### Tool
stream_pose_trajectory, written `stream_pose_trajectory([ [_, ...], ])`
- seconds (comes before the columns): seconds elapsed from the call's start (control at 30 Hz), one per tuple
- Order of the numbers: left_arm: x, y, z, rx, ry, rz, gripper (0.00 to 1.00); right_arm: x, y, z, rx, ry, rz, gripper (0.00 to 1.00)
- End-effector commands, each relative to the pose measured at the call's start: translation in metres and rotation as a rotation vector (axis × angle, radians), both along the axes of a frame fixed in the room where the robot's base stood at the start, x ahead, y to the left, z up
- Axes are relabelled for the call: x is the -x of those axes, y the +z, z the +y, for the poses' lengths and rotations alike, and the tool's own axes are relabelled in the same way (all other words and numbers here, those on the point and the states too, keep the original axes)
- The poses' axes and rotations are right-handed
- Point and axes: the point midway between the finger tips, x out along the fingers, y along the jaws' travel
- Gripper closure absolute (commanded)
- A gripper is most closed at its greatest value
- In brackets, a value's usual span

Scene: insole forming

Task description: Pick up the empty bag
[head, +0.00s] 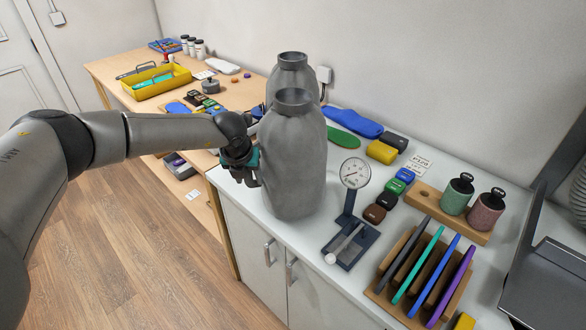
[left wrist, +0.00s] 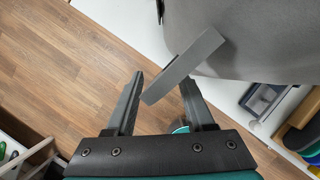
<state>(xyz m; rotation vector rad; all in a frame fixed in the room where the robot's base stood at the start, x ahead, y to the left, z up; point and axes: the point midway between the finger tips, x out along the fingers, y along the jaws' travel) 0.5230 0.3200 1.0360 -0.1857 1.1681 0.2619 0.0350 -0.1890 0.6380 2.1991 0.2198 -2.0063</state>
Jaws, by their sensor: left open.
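Two grey, bottle-shaped bags with narrow dark-rimmed necks stand upright on the white counter: a front one (head: 293,165) and a rear one (head: 291,74), partly hidden behind it. I cannot tell from their outsides which is empty. My left gripper (head: 250,158) is at the front bag's left side. In the left wrist view its two fingers (left wrist: 162,80) are apart. A flat grey bar (left wrist: 184,66) slants across the space near the fingertips, beside the grey curved bag wall (left wrist: 255,35); whether they touch is unclear. My right gripper does not show.
Right of the front bag stand a dial gauge (head: 355,174), several small coloured blocks and a rack (head: 413,275) of coloured insoles. Two jars (head: 457,194) stand on a wooden holder. A wooden bench (head: 108,72) with a yellow tray (head: 163,82) lies behind. Floor left of the counter is open.

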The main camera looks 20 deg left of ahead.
Motion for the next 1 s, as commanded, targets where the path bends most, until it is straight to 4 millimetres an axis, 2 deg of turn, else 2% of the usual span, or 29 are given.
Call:
stream_pose_trajectory([
  [0.23,-0.0002,-0.0009,0.0001,0.0,0.0,0.0,0.46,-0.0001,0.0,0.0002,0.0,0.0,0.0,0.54],
  [0.7,-0.0002,-0.0004,0.0004,0.0,0.0,0.0,0.99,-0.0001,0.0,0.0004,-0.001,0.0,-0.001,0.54],
  [1.0,-0.0002,-0.0004,0.0007,-0.001,0.0,0.0,1.0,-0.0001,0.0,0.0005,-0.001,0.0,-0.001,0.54],
])
